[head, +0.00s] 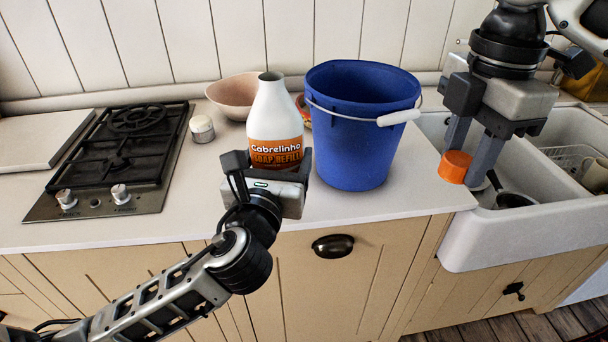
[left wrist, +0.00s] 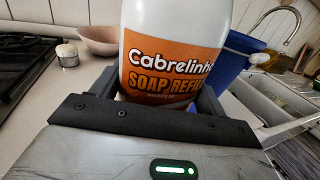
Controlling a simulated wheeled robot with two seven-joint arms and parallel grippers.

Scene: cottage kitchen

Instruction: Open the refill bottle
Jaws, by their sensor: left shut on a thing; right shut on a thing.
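The white refill bottle (head: 273,108) with an orange "Soap Refill" label stands upright on the counter, its top uncapped. My left gripper (head: 268,172) is shut around the bottle's lower body; the left wrist view shows the bottle (left wrist: 170,65) between its fingers. An orange cap (head: 454,166) is off the bottle, held between the fingers of my right gripper (head: 470,165), over the counter's right end by the sink. The right gripper is well apart from the bottle.
A blue bucket (head: 352,140) with a white-gripped handle stands right of the bottle. A pinkish bowl (head: 230,95) is behind it, and a small white jar (head: 202,130) and gas hob (head: 115,150) are to the left. The white sink (head: 480,235) holds a dark pan.

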